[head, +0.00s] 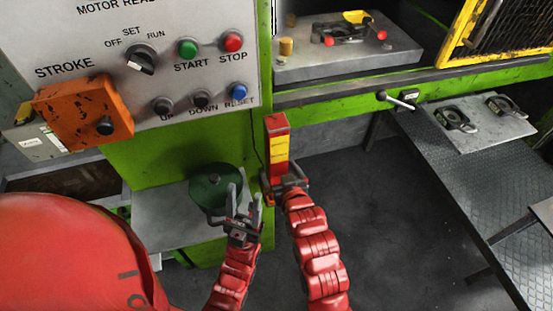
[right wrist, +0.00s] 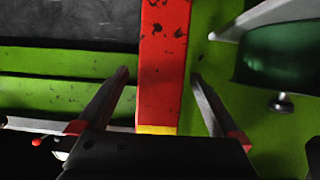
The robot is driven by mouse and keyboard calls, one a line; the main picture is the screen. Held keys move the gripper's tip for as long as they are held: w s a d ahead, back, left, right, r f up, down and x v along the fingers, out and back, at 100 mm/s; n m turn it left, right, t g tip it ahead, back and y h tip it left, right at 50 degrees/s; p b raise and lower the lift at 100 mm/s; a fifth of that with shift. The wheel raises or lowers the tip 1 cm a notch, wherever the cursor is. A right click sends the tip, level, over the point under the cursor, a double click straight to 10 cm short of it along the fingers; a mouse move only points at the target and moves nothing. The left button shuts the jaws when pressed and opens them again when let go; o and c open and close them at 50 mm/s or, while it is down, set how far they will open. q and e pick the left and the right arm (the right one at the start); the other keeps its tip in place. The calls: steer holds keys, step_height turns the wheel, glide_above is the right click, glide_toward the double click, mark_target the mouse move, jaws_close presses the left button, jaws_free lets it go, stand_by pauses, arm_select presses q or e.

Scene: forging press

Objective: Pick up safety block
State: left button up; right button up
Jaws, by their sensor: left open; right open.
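The safety block (head: 278,142) appears to be the upright red and yellow bar beside the green press frame in the head view. My right gripper (head: 285,181) is open at its lower part, which is hidden behind the gripper. In the right wrist view the block (right wrist: 163,45) shows its worn red face and a yellow band. It lies between the open fingers of my right gripper (right wrist: 161,77), with gaps on both sides. My left gripper (head: 243,202) is open and empty, lower and to the left, in front of a dark green round object (head: 211,188).
The control panel (head: 130,50) with buttons and an orange box (head: 82,112) stands at the upper left. A grey die block (head: 345,60) sits on the press at the top. A treadplate table (head: 460,180) is at right. Dark floor (head: 365,215) is clear between.

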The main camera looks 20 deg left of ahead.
steer(key=shift+p+x, duration=0.3)
steer(key=shift+x, duration=0.95)
jaws_close()
steer(key=shift+r, duration=0.1)
